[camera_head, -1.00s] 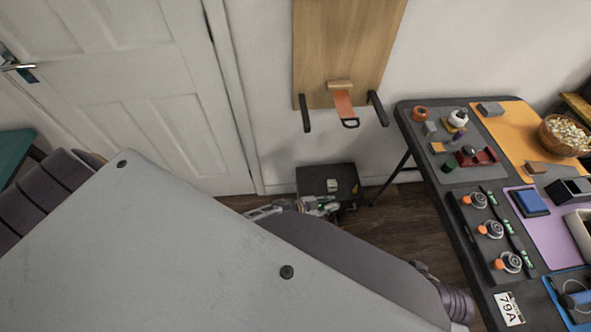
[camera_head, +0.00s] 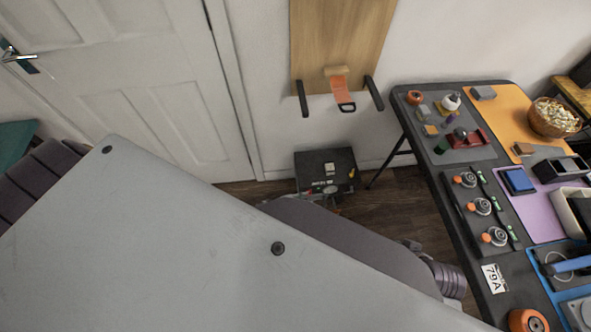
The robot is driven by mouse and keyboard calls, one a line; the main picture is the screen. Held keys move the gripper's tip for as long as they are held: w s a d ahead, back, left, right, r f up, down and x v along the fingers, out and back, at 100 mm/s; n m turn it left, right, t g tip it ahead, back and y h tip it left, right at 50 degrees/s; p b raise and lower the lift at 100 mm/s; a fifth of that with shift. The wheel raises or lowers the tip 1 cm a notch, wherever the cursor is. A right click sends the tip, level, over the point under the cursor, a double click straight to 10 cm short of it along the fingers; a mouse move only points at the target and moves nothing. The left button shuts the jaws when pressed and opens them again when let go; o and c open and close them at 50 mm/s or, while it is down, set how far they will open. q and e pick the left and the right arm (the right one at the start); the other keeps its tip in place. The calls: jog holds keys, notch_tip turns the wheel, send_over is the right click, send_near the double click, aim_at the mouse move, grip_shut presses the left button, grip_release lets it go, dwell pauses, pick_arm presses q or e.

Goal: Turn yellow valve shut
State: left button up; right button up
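A small yellow piece (camera_head: 351,174) stands on the right side of a dark box (camera_head: 313,164) on the floor by the wall. It may be the yellow valve's handle, but it is too small to tell its turn. A pale square block sits to its left on the box. My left gripper (camera_head: 331,194) is at the box's front edge, just below and left of the yellow piece and apart from it in the picture. It is small and partly hidden by my arm, so its fingers cannot be made out. My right gripper is not in view.
A black table (camera_head: 451,214) on the right carries orange knobs, mats, a blue block and a bowl (camera_head: 553,118). Its leg stands right of the box. A wooden board (camera_head: 342,40) with an orange strap hangs above the box. A white door (camera_head: 115,85) is at left.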

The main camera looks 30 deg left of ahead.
pick_arm(q)
jog(key=shift+s+a+f+n+y, duration=0.15)
jog(key=shift+s+a+f, duration=0.15)
jog(key=shift+s, duration=0.2)
jog(key=shift+s+a+f+n+y, duration=0.1)
jog(key=shift+s+a+f+y, duration=0.15)
jog(key=shift+s, duration=0.2)
jog(key=shift+s+a+f+n+y, duration=0.1)
jog(key=shift+s+a+f+n, duration=0.05)
jog(key=shift+s+a, duration=0.3)
jog(key=shift+d, duration=0.1)
